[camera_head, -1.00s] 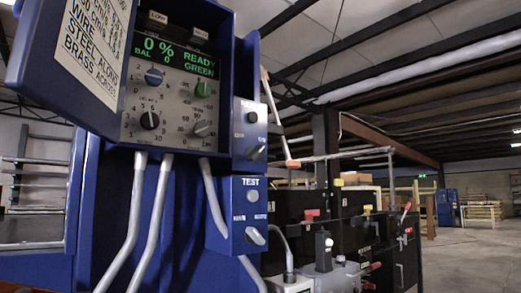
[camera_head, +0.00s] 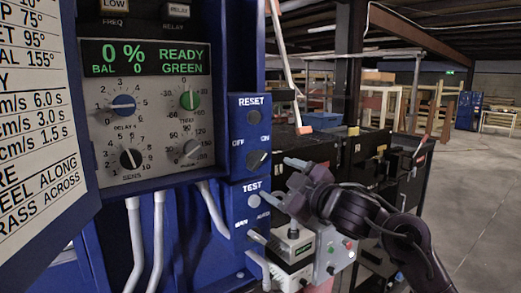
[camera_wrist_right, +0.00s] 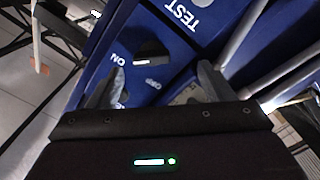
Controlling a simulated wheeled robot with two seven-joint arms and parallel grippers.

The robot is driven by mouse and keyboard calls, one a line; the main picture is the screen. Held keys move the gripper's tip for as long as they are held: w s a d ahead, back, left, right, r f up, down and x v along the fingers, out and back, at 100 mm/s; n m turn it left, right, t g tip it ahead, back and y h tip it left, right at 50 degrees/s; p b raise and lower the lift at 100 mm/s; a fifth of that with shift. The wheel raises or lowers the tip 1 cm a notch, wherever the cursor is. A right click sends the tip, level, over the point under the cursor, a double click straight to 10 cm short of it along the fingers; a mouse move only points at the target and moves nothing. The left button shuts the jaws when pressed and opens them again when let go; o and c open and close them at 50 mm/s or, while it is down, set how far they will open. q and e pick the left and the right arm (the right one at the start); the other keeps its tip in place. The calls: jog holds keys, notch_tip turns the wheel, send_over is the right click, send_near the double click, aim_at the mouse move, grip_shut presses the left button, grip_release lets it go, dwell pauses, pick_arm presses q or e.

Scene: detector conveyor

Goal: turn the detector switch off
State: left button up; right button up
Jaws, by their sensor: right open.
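The detector switch (camera_head: 257,160) is a black knob on the blue side box, below the OFF and ON labels. In the head view it is slanted, its upper end toward the ON side. It also shows in the right wrist view (camera_wrist_right: 153,54), ahead of the jaws and between their lines. My right gripper (camera_head: 287,184) is just right of the box, its fingers pointing at it. In the right wrist view its two fingers (camera_wrist_right: 160,86) are wide apart, with nothing between them. They appear apart from the knob; the exact gap is hard to tell. My left gripper is out of view.
The TEST box (camera_head: 242,200), with a button and lever, sits directly below. Left is the detector panel (camera_head: 155,150), with dials and a display reading 0% READY GREEN. Grey conduits (camera_head: 158,240) run below. Small boxes (camera_head: 330,250) stand below my right arm. Open floor lies right.

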aim_at(259, 161)
jog(key=w+a+p, duration=0.1)
jog(key=w, duration=0.1)
jog(key=w+a+r+p, duration=0.1)
jog(key=w+a, duration=0.1)
jog(key=w+a+r+p, duration=0.1)
jog(key=w+p, duration=0.1)
jog(key=shift+w+a+r, duration=0.1)
jog(key=shift+a+r, duration=0.1)
jog(key=shift+a, duration=0.2)
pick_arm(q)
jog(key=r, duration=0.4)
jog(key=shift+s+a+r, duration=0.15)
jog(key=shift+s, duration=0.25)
pick_arm(e)
jog(key=shift+c, duration=0.2)
jog(key=shift+f, duration=0.1)
jog(key=c, duration=0.9)
